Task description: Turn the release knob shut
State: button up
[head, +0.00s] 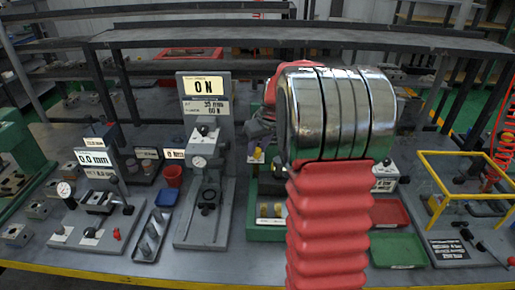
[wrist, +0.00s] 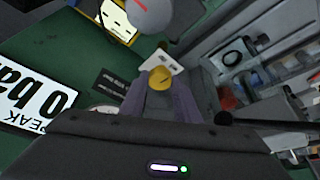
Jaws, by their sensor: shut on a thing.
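In the wrist view, the fingers of my gripper (wrist: 160,98) are shut on a small brass-yellow knob (wrist: 159,77), which I take to be the release knob. The knob shows between the fingertips in front of a white plate (wrist: 165,61). The green valve block (wrist: 60,62) spreads behind and to the left. A display reading 0 bar (wrist: 38,101) lies at the left, upside down in this view. In the head view, my arm hides the knob and most of the block; part of its green base (head: 266,233) shows.
In the wrist view, a grey rounded part with a red mark (wrist: 151,12) stands just beyond the knob. In the head view, a 0 N stand (head: 207,105) is left of my arm, and a green tray (head: 398,250) and yellow frame (head: 465,160) are to the right.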

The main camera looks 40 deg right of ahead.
jog(key=n, duration=0.1)
jog(key=n+y, duration=0.1)
jog(key=n, duration=0.2)
jog(key=shift+d+y, duration=0.25)
jog(key=shift+y, duration=0.15)
jog(key=shift+d+n+g+y, duration=0.15)
jog(key=shift+n+g+y, duration=0.35)
jog(key=shift+n, duration=1.5)
jog(key=o, duration=1)
jog(key=shift+o, duration=0.2)
jog(key=shift+r, duration=0.1)
jog(key=v, duration=1.3)
jog(key=shift+r, duration=0.25)
jog(key=shift+d, duration=0.15)
